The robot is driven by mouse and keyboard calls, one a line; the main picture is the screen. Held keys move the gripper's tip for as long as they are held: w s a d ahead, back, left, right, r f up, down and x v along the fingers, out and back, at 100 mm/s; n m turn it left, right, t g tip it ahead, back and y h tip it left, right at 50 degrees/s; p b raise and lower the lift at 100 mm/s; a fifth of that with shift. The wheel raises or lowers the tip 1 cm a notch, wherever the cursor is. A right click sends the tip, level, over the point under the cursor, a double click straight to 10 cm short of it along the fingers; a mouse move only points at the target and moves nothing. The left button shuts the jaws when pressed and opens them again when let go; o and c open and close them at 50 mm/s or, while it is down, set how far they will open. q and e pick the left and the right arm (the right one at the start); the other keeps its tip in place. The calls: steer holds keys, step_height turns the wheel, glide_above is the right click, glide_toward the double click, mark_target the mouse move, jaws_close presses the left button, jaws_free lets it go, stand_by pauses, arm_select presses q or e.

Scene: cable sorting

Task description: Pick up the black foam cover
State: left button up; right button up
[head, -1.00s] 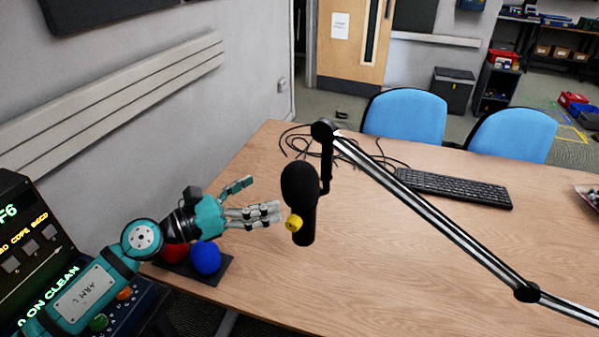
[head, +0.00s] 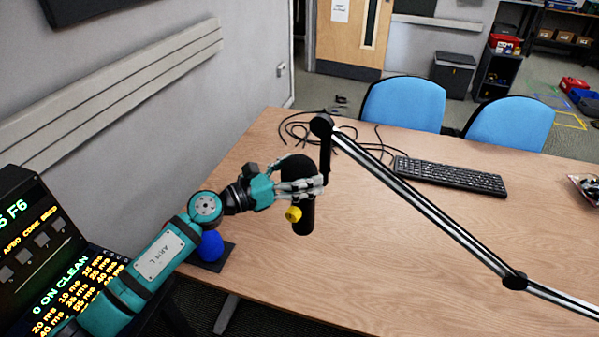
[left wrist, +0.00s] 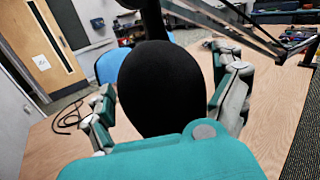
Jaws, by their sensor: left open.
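The black foam cover (head: 296,165) is on the top of a black microphone (head: 304,219) that hangs from a boom arm. In the left wrist view the foam cover (left wrist: 165,85) fills the middle as a rounded dark shape. My left gripper (head: 304,174) is open at the foam cover, with its fingers on either side of it. In the left wrist view the fingers of my left gripper (left wrist: 168,70) flank the foam, and a gap shows on the left side. The near fingers hide part of the foam in the head view. My right gripper is not in view.
The boom arm (head: 430,208) slants across the table (head: 380,270) to the lower right. A yellow knob (head: 293,214) sits on the microphone. A keyboard (head: 450,176) and loose black cables (head: 290,132) lie farther back. A blue ball (head: 210,245) is at the table's left edge.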

arm_select(q)
steer(key=shift+c, duration=0.4)
steer(key=c, duration=0.8)
steer(key=shift+c, duration=0.2)
step_height(320, 180, up, 38)
steer(key=p, duration=0.6)
steer(key=shift+f, duration=0.25)
stand_by(0.6)
